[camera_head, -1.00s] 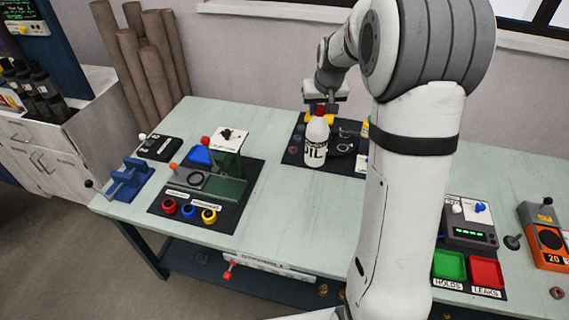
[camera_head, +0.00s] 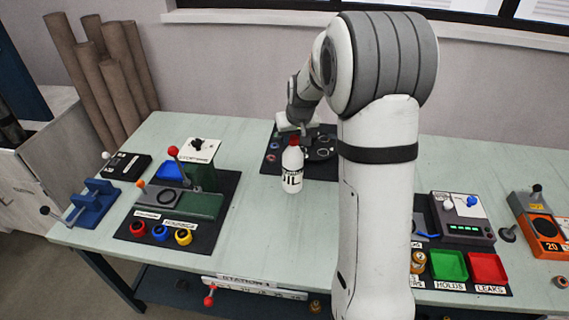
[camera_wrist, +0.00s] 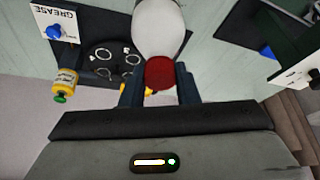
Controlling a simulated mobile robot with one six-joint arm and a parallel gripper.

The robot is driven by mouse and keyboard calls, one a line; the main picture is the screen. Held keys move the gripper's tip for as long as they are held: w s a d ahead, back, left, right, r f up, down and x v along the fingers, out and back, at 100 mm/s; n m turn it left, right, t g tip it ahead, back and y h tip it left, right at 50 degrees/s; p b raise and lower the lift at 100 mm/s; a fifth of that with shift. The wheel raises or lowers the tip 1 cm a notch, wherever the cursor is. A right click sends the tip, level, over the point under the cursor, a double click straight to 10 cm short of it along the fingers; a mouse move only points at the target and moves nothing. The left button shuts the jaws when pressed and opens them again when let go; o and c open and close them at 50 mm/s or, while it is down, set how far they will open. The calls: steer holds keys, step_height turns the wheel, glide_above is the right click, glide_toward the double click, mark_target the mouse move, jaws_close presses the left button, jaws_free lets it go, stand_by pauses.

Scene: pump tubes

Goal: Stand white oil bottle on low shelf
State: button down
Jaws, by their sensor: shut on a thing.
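The white oil bottle (camera_head: 293,170), with a red cap and black lettering, is upright above or on the pale green worktable. I cannot tell whether its base touches the top. My gripper (camera_head: 298,133) is shut on it near the red cap. In the wrist view, the white bottle body (camera_wrist: 162,25) extends away from me, and my gripper fingers (camera_wrist: 159,83) flank the red cap. A dark low shelf (camera_head: 180,292) shows under the table's front edge, partly hidden by the tabletop.
A dark mat (camera_head: 272,150) with round parts lies behind the bottle. A station with red, blue and yellow rings (camera_head: 160,233) stands left, and a blue vise (camera_head: 92,203) farther left. A red-knobbed lever (camera_head: 210,298) sticks out below the front edge. The table centre is clear.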

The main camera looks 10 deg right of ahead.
mark_target(293, 154)
steer(key=shift+w+f+p, duration=0.1)
steer(key=shift+f+p, duration=0.3)
steer(key=shift+f, duration=2.85)
steer(key=c, duration=1.1)
jaws_free()
